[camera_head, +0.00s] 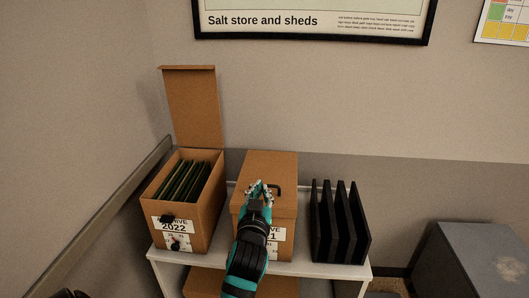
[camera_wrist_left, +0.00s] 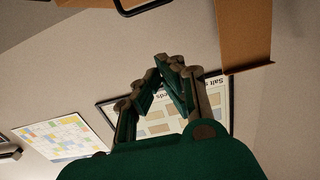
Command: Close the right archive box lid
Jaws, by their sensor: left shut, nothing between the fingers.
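The right archive box (camera_head: 284,214) stands on a white shelf unit, with its brown lid (camera_head: 270,164) lying flat over the top, apparently closed. My left gripper (camera_head: 259,187) is shut and empty, over the front part of this box in the head view. I cannot tell whether it touches the lid. In the left wrist view the fingers (camera_wrist_left: 165,66) are together with nothing between them. My left arm hides part of the box label. My right gripper is not in view.
The left archive box (camera_head: 207,221), labelled 2022, holds dark files and its lid (camera_head: 191,105) stands upright. A black file rack (camera_head: 341,222) stands right of the right box on the white shelf (camera_head: 305,268). A grey cabinet (camera_head: 470,265) is at the far right. Walls lie behind and left.

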